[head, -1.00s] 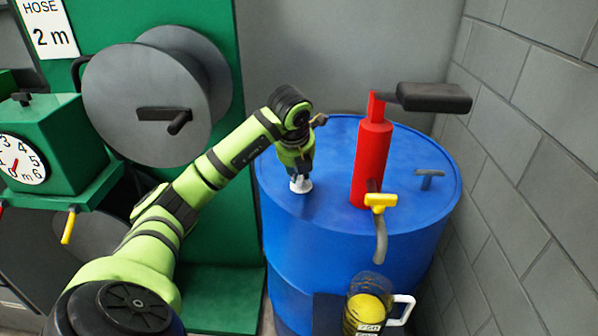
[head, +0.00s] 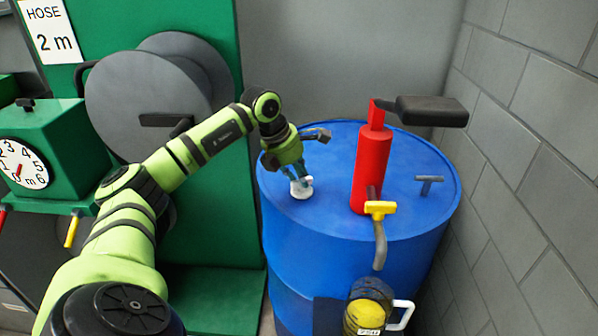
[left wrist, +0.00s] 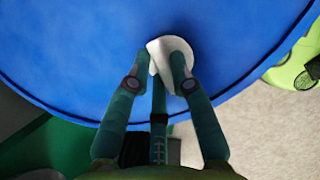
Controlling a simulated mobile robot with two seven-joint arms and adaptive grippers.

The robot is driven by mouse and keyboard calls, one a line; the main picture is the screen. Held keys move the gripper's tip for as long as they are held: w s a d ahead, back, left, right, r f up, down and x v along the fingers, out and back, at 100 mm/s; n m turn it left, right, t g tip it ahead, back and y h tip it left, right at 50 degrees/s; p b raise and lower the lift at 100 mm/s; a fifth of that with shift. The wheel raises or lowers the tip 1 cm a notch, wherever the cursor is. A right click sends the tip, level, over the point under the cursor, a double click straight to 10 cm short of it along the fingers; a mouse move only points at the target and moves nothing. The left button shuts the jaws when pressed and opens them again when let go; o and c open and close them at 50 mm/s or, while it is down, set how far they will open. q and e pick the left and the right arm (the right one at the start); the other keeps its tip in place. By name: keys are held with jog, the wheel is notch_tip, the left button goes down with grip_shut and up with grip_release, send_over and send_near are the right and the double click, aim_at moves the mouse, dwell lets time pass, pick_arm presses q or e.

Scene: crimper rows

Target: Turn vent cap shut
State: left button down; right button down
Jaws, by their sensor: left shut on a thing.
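The white vent cap (head: 300,188) sits on the left part of the blue drum's top (head: 330,215). It also shows in the left wrist view (left wrist: 176,52), with a raised grip across a round base. My left gripper (head: 299,179) is above the cap, its fingers pointing down onto it. In the left wrist view my left gripper's fingers (left wrist: 165,68) are shut on the cap's raised grip, one on each side. The fingers hide part of the cap. My right gripper is not in view.
A red pump (head: 372,165) with a black handle (head: 432,111) and a yellow lever (head: 380,209) stands right of the cap. A grey T-shaped fitting (head: 428,184) is farther right. A grey block wall (head: 530,190) bounds the right.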

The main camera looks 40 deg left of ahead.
pick_arm(q)
jog(key=m, duration=0.1)
jog(key=m+h+p, duration=0.1)
jog(key=m, duration=0.1)
jog(key=shift+w+r+g+p, duration=0.15)
jog(key=shift+r+g+p, duration=0.05)
jog(key=shift+g+p, duration=0.1)
jog(key=shift+f+m+g+h+p, duration=0.1)
jog(key=shift+m+g+h+p, duration=0.3)
jog(key=shift+m, duration=0.9)
jog(key=c, duration=1.1)
grip_release()
jog(key=v, duration=1.2)
jog(key=shift+a, duration=0.1)
